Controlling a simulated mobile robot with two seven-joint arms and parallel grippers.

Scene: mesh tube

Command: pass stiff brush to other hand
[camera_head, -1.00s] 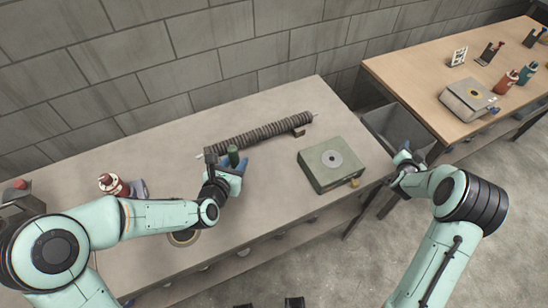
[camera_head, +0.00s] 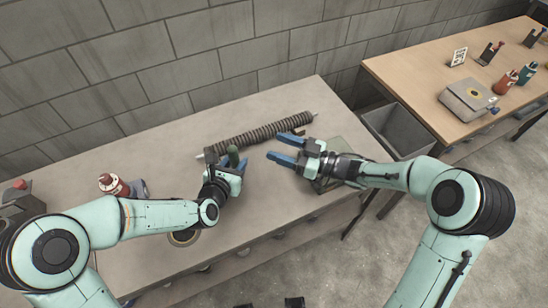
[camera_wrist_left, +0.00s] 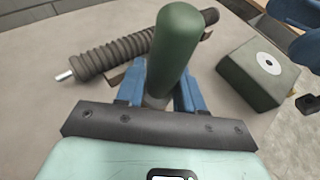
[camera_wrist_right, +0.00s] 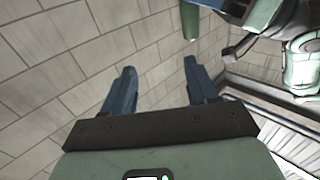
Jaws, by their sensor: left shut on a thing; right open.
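The stiff brush shows as a rounded dark green handle (camera_head: 233,155) standing up from my left gripper (camera_head: 231,168). The left gripper is shut on it above the table. In the left wrist view the handle (camera_wrist_left: 174,50) rises between the blue fingers; the brush's lower end is hidden. My right gripper (camera_head: 281,148) is open and empty, to the right of the brush, its fingers pointing left towards it with a gap between. In the right wrist view the handle (camera_wrist_right: 190,20) shows at the top, beyond and apart from the open fingers (camera_wrist_right: 162,85).
A ribbed mesh tube (camera_head: 262,134) lies on supports behind the grippers. A green box (camera_wrist_left: 258,75) sits under my right arm, mostly hidden in the head view. A red-brown bottle (camera_head: 112,184) stands at left. A grey bin (camera_head: 400,130) stands between the two tables.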

